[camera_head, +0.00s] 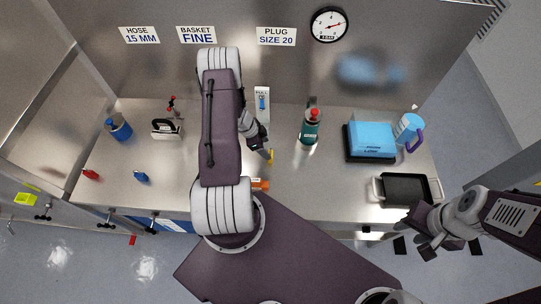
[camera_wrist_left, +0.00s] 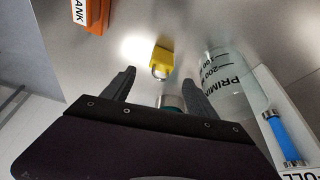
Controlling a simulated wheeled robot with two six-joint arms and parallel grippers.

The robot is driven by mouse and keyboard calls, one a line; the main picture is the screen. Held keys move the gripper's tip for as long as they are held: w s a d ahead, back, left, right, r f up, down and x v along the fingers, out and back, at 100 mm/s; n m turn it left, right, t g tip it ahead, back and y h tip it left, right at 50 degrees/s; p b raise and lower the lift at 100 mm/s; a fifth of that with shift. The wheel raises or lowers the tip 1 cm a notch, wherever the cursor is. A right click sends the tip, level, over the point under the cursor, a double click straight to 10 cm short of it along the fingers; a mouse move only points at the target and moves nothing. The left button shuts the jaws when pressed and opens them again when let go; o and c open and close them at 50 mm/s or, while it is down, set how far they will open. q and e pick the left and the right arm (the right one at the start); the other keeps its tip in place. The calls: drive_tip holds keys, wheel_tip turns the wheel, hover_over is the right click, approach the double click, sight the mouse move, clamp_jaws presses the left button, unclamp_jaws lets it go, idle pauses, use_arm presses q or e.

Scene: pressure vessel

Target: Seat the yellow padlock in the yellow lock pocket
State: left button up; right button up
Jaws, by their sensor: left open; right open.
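The yellow padlock (camera_wrist_left: 161,60) lies on the steel bench in the left wrist view, just beyond and between my left fingertips. It also shows in the head view (camera_head: 271,156), beside my left gripper (camera_head: 262,148). In the wrist view the left gripper (camera_wrist_left: 157,84) is open, with nothing between its fingers. My right gripper (camera_head: 427,238) is open and empty off the bench's front right edge. A yellow-green boxy piece (camera_head: 26,199) shows at the far left; I cannot tell whether it is the yellow lock pocket.
An orange labelled block (camera_head: 261,184) lies near the padlock. A clear graduated cylinder (camera_wrist_left: 229,72) stands close right of my left gripper. A green bottle (camera_head: 310,126), blue box (camera_head: 371,139) and black tray (camera_head: 408,188) stand rightward. Red (camera_head: 91,174) and blue (camera_head: 141,177) pieces lie left.

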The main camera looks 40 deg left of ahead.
sight(272, 153)
use_arm(q)
drive_tip(key=p+x, duration=0.2)
drive_tip(key=x, duration=0.3)
drive_tip(key=shift+r, duration=0.1)
drive_tip(key=shift+w, duration=0.15)
clamp_jaws()
drive_tip(key=shift+r, duration=0.25)
wheel_tip(272, 153, up, 27)
drive_tip(key=shift+r+p, duration=0.15)
drive_tip(key=shift+p, duration=0.3)
